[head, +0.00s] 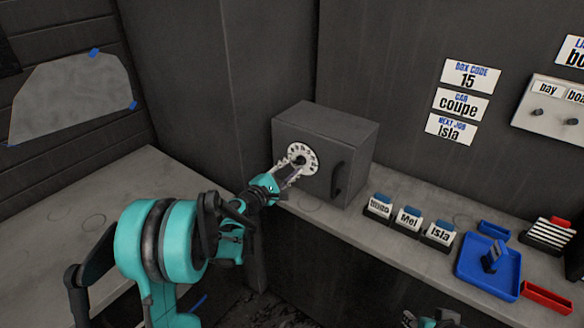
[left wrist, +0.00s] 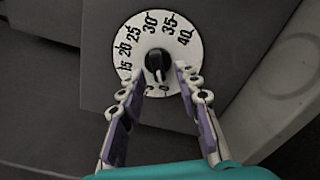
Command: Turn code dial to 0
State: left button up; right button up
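The code dial (head: 301,158) is a white numbered disc on the front of a dark grey box (head: 335,135). In the left wrist view, its black knob (left wrist: 158,64) has a white pointer mark toward the bottom of the picture. Numbers 15 to 40 are readable on the disc (left wrist: 158,38); the lower marks are partly hidden by the fingers. My left gripper (head: 291,172) is at the dial. Its fingers (left wrist: 159,70) are spread either side of the knob; I cannot tell whether they touch it. My right gripper (head: 432,318) shows only partly at the bottom edge.
The box has a dark handle (head: 337,180) right of the dial. Name cards (head: 408,220) stand on the counter, with a blue tray (head: 470,275) and a red tray (head: 546,298) farther right. A wall sign (head: 470,75) reads box code 15. The left counter is clear.

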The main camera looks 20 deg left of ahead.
pick_arm(q)
jog(key=v, duration=1.1)
jog(key=shift+s, duration=0.3)
